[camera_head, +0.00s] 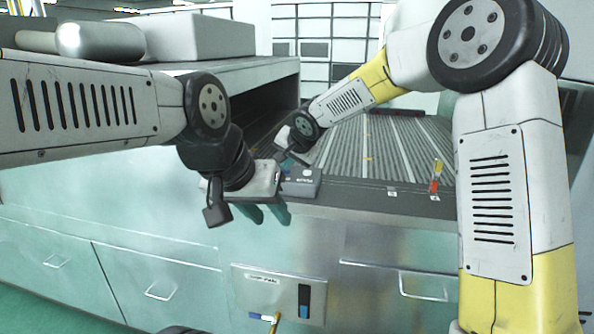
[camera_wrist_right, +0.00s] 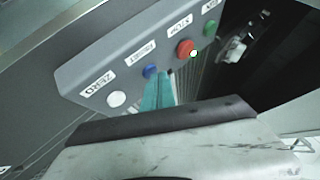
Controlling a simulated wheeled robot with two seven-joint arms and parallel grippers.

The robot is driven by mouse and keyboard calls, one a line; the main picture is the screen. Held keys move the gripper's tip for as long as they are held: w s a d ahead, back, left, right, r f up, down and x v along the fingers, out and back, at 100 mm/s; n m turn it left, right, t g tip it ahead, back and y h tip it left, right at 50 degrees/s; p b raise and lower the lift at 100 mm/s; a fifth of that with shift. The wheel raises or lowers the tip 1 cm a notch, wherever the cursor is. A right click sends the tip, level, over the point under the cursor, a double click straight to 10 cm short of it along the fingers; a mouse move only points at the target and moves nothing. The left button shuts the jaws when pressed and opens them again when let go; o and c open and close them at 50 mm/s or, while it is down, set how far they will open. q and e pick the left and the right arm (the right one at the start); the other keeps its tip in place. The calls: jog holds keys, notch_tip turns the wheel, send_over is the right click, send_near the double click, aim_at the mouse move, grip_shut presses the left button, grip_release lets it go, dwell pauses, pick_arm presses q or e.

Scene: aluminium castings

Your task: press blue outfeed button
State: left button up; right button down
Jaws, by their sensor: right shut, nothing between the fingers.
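The blue button (camera_wrist_right: 150,71) sits on a grey sloped control panel (camera_wrist_right: 125,65), between a white button (camera_wrist_right: 117,99) and a red button (camera_wrist_right: 185,47). The label by it is too blurred to read surely. My right gripper (camera_wrist_right: 162,76) is shut and empty, its teal fingertips right beside the blue button and partly over its edge. I cannot tell whether they touch it. In the head view the control box (camera_head: 301,182) stands at the conveyor's near edge, with my right gripper (camera_head: 290,160) just behind it. My left gripper (camera_head: 268,214) is open and empty, pointing down in front of the counter.
A green button (camera_wrist_right: 210,28) is at the panel's far end. The ribbed conveyor (camera_head: 385,150) stretches behind the box. A red-and-yellow stack light (camera_head: 436,177) stands on its near rim. Drawers (camera_head: 160,285) and a switch plate (camera_head: 280,292) are below.

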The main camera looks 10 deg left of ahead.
aim_at(287, 172)
dwell(0.4)
jog(key=shift+r, duration=0.8)
jog(key=shift+r, duration=0.1)
jog(key=shift+r, duration=2.4)
